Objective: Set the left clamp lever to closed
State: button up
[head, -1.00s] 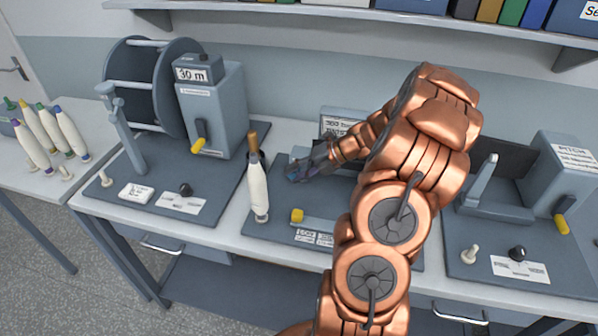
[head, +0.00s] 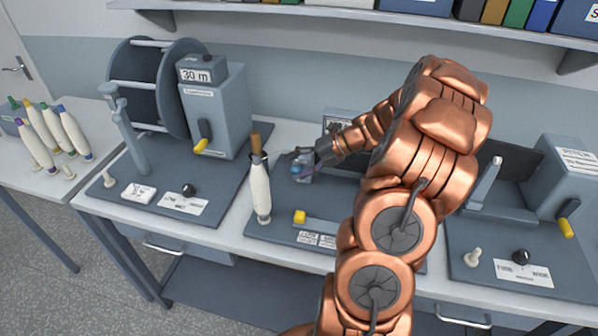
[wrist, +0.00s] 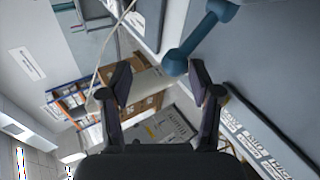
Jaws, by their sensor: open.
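A teal-blue lever with a rounded end (wrist: 176,60) shows in the wrist view, just beyond and between my fingertips. Which station lever it is, and whether it is set open or closed, I cannot tell. In the head view a small blue part (head: 296,169) shows beside my gripper (head: 306,160), over the back of the middle station. My gripper (wrist: 160,82) is open, and nothing is held between its fingers. My copper arm hides much of the middle station.
A white bobbin with a brown top (head: 260,188) stands upright left of my gripper. A shelf (head: 400,18) runs above.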

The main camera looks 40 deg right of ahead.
aim_at(299, 169)
notch_tip(299, 169, up, 7)
jog(key=shift+f, duration=0.1)
dwell(0.7)
